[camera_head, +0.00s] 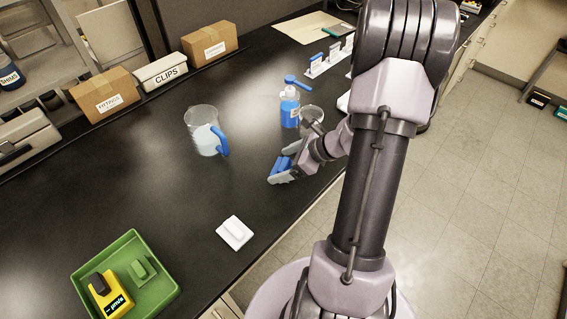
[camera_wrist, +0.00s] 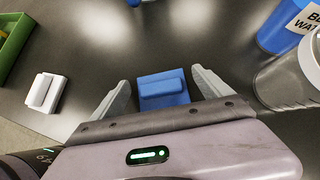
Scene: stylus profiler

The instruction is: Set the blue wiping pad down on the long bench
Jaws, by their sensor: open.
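The blue wiping pad (camera_wrist: 164,90) lies between the two fingers of my gripper (camera_wrist: 160,82) in the wrist view, with a gap on either side. It appears to rest on the dark top of the long bench (camera_head: 130,190). My gripper (camera_head: 281,173) is open, low over the bench near its front edge. In the head view the blue pad (camera_head: 283,163) is partly hidden by the fingers. The pad's underside is hidden.
A white pad (camera_head: 235,233) lies nearer on the bench, beyond it a green tray (camera_head: 165,284) with a yellow item and a green pad. A clear jug with a blue handle (camera_head: 206,133) and a blue bottle (camera_head: 289,108) stand behind my gripper. Boxes line the back.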

